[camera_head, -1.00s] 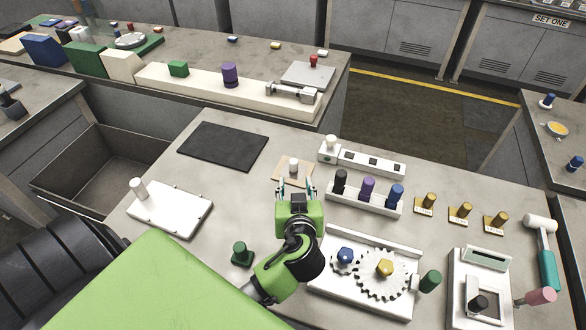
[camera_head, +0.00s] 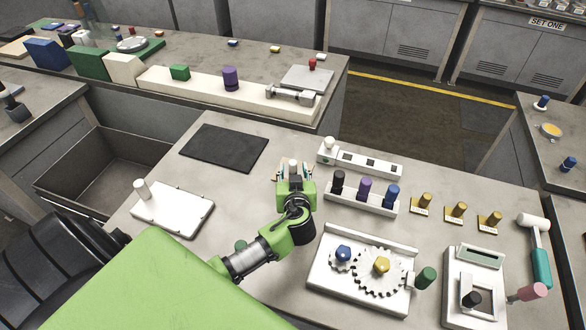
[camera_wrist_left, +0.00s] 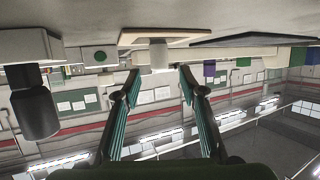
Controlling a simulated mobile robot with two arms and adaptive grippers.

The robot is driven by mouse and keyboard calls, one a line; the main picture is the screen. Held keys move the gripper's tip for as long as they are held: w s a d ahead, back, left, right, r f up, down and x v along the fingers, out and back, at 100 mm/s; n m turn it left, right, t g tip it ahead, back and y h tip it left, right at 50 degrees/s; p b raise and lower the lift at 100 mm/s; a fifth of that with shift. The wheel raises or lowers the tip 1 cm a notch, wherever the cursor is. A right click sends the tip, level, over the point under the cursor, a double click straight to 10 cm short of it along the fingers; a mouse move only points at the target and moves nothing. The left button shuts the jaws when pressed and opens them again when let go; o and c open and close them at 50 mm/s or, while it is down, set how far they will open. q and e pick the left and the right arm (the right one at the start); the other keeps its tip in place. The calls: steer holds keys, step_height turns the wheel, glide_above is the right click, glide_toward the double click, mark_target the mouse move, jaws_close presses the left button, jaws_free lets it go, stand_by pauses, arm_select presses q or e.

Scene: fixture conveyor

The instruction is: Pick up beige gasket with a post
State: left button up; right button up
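The beige gasket (camera_wrist_left: 190,36) is a thin flat plate with a pale upright post. In the head view its post (camera_head: 293,164) rises just beyond my left gripper (camera_head: 293,174), which covers much of the plate. In the left wrist view, which is upside down, the left gripper (camera_wrist_left: 160,74) is open. Its two teal fingers lie on either side of the post's end (camera_wrist_left: 158,57), with a gap on both sides. My right gripper is not in view.
A black mat (camera_head: 223,148) lies left of the gasket. A white plate with a post (camera_head: 172,208) is further left. A rack with dark, purple and blue pegs (camera_head: 360,203) stands close on the right. A gear fixture (camera_head: 362,270) is in front.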

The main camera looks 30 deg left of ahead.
mark_target(293, 164)
arm_select(q)
steer(key=shift+p+x, duration=0.35)
steer(key=shift+x, duration=1.4)
steer(key=shift+c, duration=0.3)
jaws_close()
steer(key=shift+r, duration=0.1)
